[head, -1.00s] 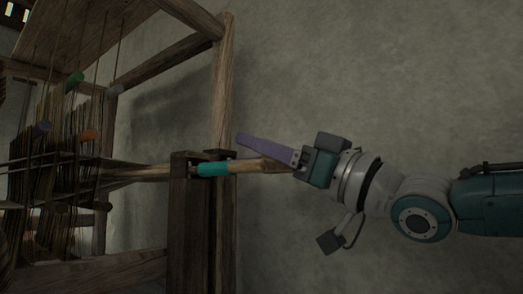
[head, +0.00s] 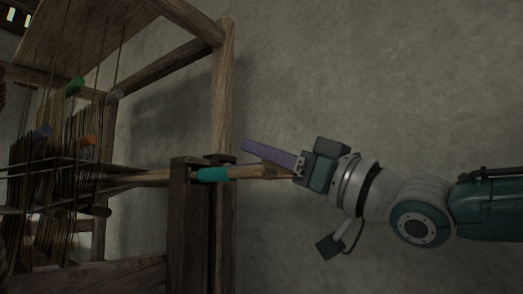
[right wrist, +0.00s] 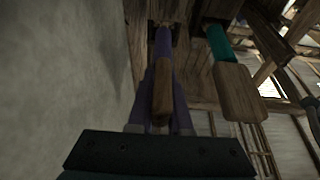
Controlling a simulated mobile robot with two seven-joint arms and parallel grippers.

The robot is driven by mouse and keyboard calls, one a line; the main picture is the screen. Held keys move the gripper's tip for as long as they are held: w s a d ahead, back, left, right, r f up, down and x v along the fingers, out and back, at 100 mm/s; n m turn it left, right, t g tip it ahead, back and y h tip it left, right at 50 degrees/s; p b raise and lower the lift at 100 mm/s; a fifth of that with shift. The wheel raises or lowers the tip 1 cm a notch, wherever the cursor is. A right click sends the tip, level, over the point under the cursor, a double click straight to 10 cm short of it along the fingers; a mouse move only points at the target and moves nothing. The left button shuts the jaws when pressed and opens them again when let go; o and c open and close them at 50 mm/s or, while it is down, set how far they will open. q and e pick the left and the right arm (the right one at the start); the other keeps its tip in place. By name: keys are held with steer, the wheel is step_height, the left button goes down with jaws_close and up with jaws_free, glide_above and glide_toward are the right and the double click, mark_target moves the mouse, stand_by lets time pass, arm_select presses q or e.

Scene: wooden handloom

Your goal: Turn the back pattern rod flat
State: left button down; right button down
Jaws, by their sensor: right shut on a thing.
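The back pattern rod shows in the right wrist view as a wooden paddle end (right wrist: 162,98) with purple further along it. It looks narrow, almost edge-on to that camera, and lies between the fingers of my right gripper (head: 245,147). The gripper is shut on it; in the head view its long purple finger hides most of this rod. A neighbouring rod with a teal band (head: 213,175) runs just below the finger. Its broad wooden paddle (right wrist: 240,95) stands apart to the right in the right wrist view. My left gripper is out of view.
The loom's dark post (head: 190,225) stands beside the rods, with an upright frame beam (head: 223,90) behind. Threads and coloured rod ends (head: 75,85) fill the left. A bare grey wall (head: 400,70) lies behind my arm.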

steer(key=shift+w+r+m+p, duration=0.1)
steer(key=shift+m+p, duration=0.4)
steer(key=shift+p, duration=0.15)
steer(key=shift+w+d+f+m+t+h+p, duration=0.15)
steer(key=shift+m+t+h+p, duration=0.45)
steer(key=shift+m+p, duration=0.8)
steer(key=shift+w+d+f+m+t+h+p, duration=0.15)
steer(key=shift+m+t+h+p, duration=0.3)
steer(key=shift+m+h+p, duration=0.85)
steer(key=shift+w+d+f+m+t+h+p, duration=0.15)
steer(key=shift+m+t+p, duration=0.65)
steer(key=shift+m, duration=1.1)
steer(key=shift+w, duration=0.1)
steer(key=c, duration=0.8)
jaws_free()
steer(key=shift+r, duration=0.1)
steer(key=shift+c, duration=0.2)
